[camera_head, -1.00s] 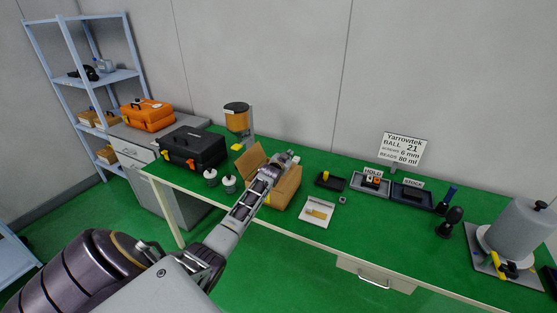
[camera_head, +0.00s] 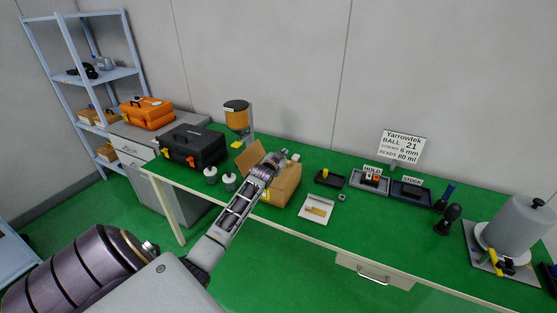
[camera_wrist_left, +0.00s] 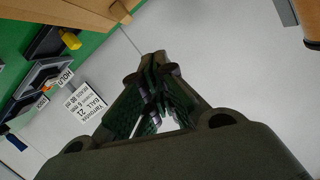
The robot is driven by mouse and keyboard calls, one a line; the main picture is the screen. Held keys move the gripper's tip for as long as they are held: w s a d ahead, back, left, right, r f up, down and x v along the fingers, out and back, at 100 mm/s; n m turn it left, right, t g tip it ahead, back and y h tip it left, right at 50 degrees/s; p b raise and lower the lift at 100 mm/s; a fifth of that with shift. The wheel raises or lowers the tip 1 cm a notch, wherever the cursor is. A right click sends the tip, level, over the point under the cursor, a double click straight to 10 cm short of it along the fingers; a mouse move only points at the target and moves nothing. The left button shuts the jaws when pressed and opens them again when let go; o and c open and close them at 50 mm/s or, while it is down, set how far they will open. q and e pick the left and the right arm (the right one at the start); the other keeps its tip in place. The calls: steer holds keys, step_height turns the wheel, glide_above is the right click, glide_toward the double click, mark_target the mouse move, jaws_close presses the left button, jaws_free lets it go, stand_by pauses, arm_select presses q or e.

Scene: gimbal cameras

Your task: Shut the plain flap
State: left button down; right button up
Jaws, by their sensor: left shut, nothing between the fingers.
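A brown cardboard box (camera_head: 286,186) stands on the green bench, partly hidden behind my left arm. One flap (camera_head: 248,157) stands up and leans outward on its left side; no marking shows on it. I cannot tell how the other flaps lie behind the gripper. My left gripper (camera_head: 279,157) is shut and empty, over the box's top, to the right of the raised flap. In the left wrist view the shut fingers (camera_wrist_left: 157,65) show, with a piece of the cardboard (camera_wrist_left: 68,12) at the top edge. My right gripper is not in view.
Two weights (camera_head: 229,189), a black toolbox (camera_head: 195,151) and an orange-filled dispenser (camera_head: 236,117) stand left and behind.

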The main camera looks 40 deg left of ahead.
arm_select(q)
steer(key=shift+v, duration=2.05)
steer(key=shift+a, duration=0.2)
